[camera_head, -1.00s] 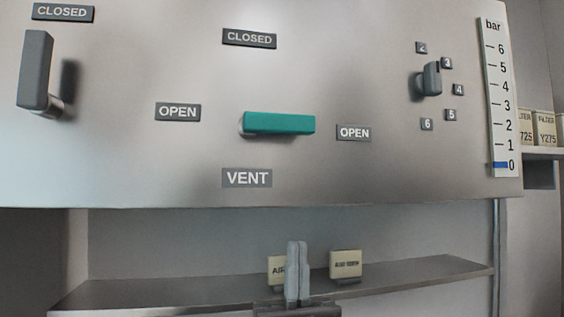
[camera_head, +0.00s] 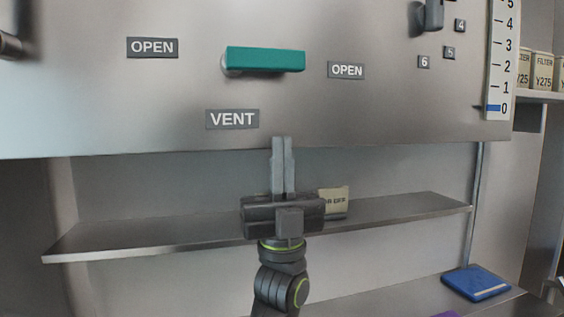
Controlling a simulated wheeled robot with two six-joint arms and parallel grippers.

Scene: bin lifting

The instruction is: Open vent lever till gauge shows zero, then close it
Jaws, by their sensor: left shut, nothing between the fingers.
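The green vent lever (camera_head: 264,60) is on the metal panel above the VENT label (camera_head: 232,119). It lies horizontal, its free end pointing right toward the OPEN label (camera_head: 346,70). The bar gauge (camera_head: 497,60) is at the panel's right edge, its top cut off. Its blue mark (camera_head: 493,108) sits at 0. My left gripper (camera_head: 282,140) is shut and empty, pointing up, below the lever and apart from it in the picture, its tips near the panel's lower edge. My right gripper is not in view.
A second OPEN label (camera_head: 152,47) is left of the lever. A numbered knob (camera_head: 433,16) is at upper right. A shelf (camera_head: 400,212) runs below the panel behind my gripper, with a cream tag (camera_head: 335,199) on it. A blue object (camera_head: 475,283) lies at lower right.

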